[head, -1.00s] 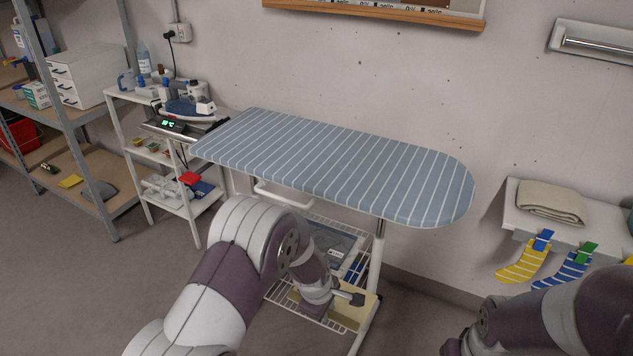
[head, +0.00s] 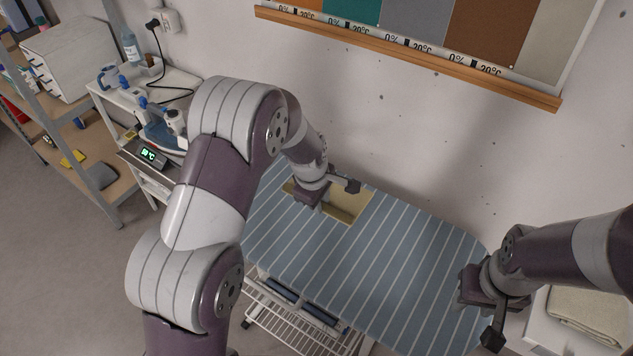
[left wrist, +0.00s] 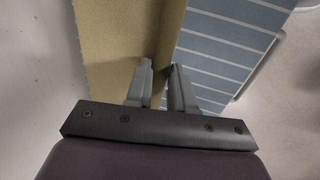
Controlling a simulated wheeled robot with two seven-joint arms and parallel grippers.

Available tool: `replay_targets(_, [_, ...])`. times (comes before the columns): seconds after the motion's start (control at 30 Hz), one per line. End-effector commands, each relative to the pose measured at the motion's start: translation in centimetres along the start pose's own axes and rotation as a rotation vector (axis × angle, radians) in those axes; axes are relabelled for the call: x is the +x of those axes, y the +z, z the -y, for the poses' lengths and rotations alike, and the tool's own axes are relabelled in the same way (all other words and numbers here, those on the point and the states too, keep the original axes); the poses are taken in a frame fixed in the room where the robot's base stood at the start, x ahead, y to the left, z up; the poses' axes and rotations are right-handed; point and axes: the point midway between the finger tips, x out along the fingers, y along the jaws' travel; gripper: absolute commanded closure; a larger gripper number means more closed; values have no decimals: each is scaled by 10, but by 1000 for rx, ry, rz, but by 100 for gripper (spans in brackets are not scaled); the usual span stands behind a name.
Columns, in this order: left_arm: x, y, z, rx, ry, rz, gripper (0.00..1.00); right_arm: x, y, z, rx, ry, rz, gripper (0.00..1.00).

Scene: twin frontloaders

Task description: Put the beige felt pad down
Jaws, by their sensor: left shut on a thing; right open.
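The beige felt pad (head: 350,206) is at the back left part of the blue striped ironing board (head: 370,275). My left gripper (head: 322,207) is shut on the pad, and my wrist hides part of it. In the left wrist view the pad (left wrist: 112,48) passes between the fingers (left wrist: 160,80), and a raised fold runs up from them. The striped board (left wrist: 222,50) shows to the right of it. I cannot tell whether the pad touches the board. My right gripper (head: 482,300) is open and empty by the board's right end.
A wooden ledge (head: 400,52) with colour panels is on the wall above the board. A small white shelf with a lit display (head: 148,153) stands left. A folded cloth (head: 590,318) lies at the lower right. The board's middle is clear.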

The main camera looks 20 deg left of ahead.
Motion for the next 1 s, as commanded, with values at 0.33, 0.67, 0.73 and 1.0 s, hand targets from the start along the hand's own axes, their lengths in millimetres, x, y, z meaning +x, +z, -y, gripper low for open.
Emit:
replay_targets(0.33, [42,-80,34,-8,-3,0,100,-16,-2,0,0,0,0,57])
replay_targets(0.67, [79,-111,52,-1,-4,2,100,-24,-3,0,0,0,0,57])
replay_targets(0.73, [92,-111,55,-2,-3,2,100,-26,-3,0,0,0,0,57])
replay_targets(1.0, [101,-111,56,-1,0,-1,100,-25,-3,0,0,0,0,57])
